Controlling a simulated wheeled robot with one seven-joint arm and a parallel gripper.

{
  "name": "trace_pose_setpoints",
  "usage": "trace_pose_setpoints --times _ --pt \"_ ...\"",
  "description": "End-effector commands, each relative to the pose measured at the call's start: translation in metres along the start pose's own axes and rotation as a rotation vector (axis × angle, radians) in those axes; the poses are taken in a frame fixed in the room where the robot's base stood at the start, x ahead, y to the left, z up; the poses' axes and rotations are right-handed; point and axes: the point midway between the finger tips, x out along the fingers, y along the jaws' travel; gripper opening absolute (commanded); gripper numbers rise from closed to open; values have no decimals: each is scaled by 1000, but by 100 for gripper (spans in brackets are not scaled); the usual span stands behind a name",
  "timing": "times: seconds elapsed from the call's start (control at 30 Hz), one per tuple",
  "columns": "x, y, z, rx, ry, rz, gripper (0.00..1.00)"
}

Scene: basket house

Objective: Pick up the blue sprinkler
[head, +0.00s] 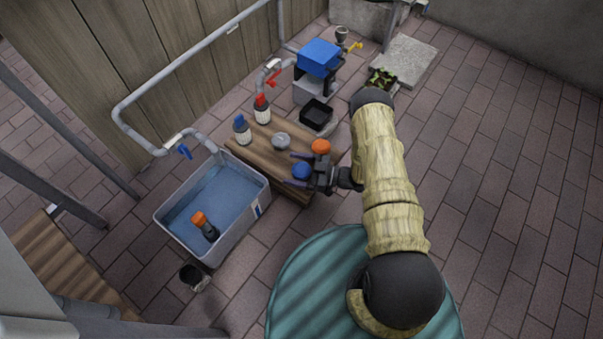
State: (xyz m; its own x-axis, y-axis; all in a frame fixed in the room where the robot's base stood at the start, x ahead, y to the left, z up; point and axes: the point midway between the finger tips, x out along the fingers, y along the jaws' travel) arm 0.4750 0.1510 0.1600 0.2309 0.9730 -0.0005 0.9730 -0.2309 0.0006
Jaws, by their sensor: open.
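A blue round-topped object (302,171), which looks like the blue sprinkler, stands near the front right part of the low wooden bench (265,160). My gripper (292,169) is open around it, pointing left, with one finger on its far side and one on its near side. I cannot tell whether the fingers touch it. Its lower part is hidden. A similar orange-topped object (320,146) stands just behind my gripper, very close to it. A bottle with a blue top (241,128) stands at the bench's left end.
A red-topped bottle (262,109), a grey round object (281,141) and a black tray (316,114) are near the bench's back. A water-filled tub (245,213) with an orange-topped bottle (205,226) stands at left. Pipes run along the fence. Paving at right is clear.

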Motion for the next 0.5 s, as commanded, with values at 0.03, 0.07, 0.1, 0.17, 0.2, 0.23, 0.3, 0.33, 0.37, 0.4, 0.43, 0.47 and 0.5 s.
trace_pose_setpoints --times 0.03,0.07,0.1,0.17,0.2,0.23,0.3,0.33,0.37,0.4,0.43,0.47,0.5 --pt "0 0 0 0 0 0 81" --pt "0 0 0 1 0 1 81" --pt "0 0 -1 1 0 1 81" --pt "0 0 -1 1 0 1 81" --pt "0 0 -1 0 0 1 81" --pt "0 0 -1 0 0 0 81" --pt "0 0 -1 0 0 0 81" --pt "0 0 -1 0 0 0 81" --pt "0 0 -1 0 0 0 81" --pt "0 0 -1 0 0 0 81" --pt "0 0 -1 0 0 0 81" --pt "0 0 -1 0 0 0 81" --pt "0 0 -1 0 0 0 79"
